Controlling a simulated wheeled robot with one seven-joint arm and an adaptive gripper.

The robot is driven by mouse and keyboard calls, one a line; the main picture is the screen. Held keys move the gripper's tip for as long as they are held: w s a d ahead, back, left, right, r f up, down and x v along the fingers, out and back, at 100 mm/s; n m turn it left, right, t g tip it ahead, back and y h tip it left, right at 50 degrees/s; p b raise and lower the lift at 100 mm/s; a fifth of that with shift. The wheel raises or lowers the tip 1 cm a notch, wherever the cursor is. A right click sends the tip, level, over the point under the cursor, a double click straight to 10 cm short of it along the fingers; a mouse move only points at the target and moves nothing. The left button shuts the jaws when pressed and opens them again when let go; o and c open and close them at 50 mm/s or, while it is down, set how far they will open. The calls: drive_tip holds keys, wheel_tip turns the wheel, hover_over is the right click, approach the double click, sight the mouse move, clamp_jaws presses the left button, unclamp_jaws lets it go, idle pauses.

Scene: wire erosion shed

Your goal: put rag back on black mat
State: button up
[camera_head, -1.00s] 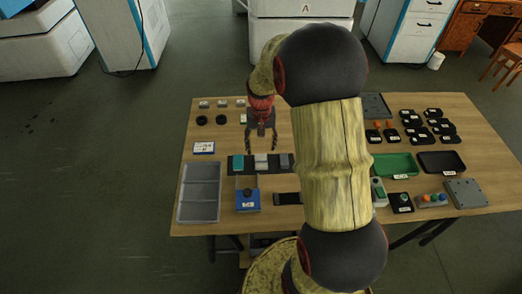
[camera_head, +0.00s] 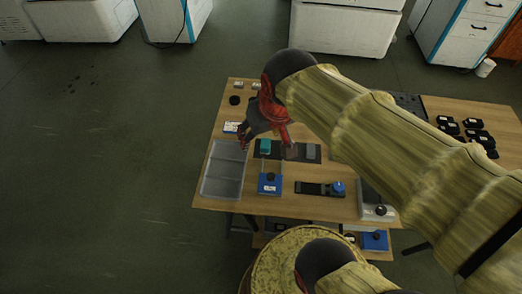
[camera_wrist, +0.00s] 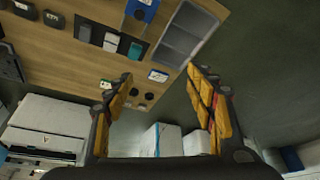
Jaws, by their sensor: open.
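The black mat (camera_head: 279,156) lies near the middle of the table's left part, with a teal item (camera_head: 265,146) at its left end and a grey item (camera_head: 311,151) at its right. My gripper (camera_head: 266,143) is over the mat's back edge and partly covers its middle. In the wrist view the mat (camera_wrist: 97,36) carries a teal piece (camera_wrist: 135,50), a whitish piece (camera_wrist: 111,42) and a dark piece (camera_wrist: 85,33). I cannot tell which thing, if any, is the rag. My gripper (camera_wrist: 158,74) is open, with nothing between its fingers.
A grey compartment tray (camera_head: 222,176) stands left of the mat. A blue box (camera_head: 270,184) is in front of it, and a black strip with a blue knob (camera_head: 338,188) lies to the right. Black pieces (camera_head: 480,137) sit at the far right. My arm hides much of the right side.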

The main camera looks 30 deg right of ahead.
drive_tip(key=s+a+r+n+t, duration=0.1)
drive_tip(key=s+a, duration=0.2)
drive_tip(key=s, duration=0.2)
drive_tip(key=shift+n, duration=0.3)
drive_tip(key=shift+s+a+r, duration=0.1)
idle(0.8)
